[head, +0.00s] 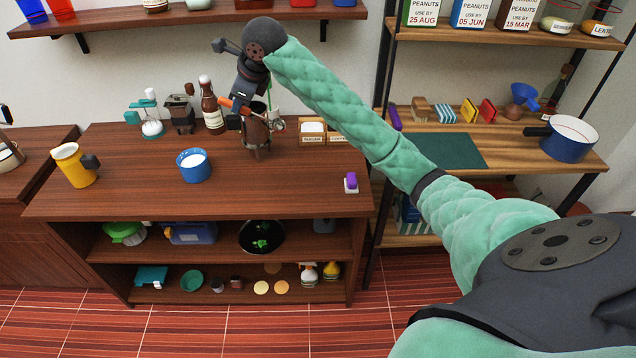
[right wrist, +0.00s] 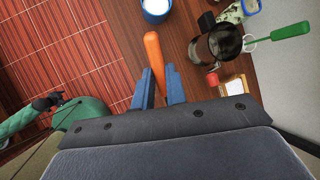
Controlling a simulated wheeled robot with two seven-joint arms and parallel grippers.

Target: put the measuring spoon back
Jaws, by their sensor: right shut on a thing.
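My right gripper (head: 237,109) is over the back middle of the wooden counter, beside a brown metal holder on legs (head: 256,140). In the right wrist view its blue fingers (right wrist: 160,82) are shut on an orange-handled utensil (right wrist: 154,48), which looks like the measuring spoon. The orange part also shows at the gripper in the head view (head: 226,102); its other end is hidden. The holder (right wrist: 205,48) is right of the fingers in the wrist view, apart from the orange part. A green-handled utensil (right wrist: 290,31) is beside it.
A brown bottle (head: 211,108) stands left of the holder, and a sugar box (head: 312,132) right. A blue mug (head: 193,166) and a yellow pitcher (head: 72,165) stand farther left. A purple-and-white item (head: 351,183) lies near the right end. The counter's front middle is clear.

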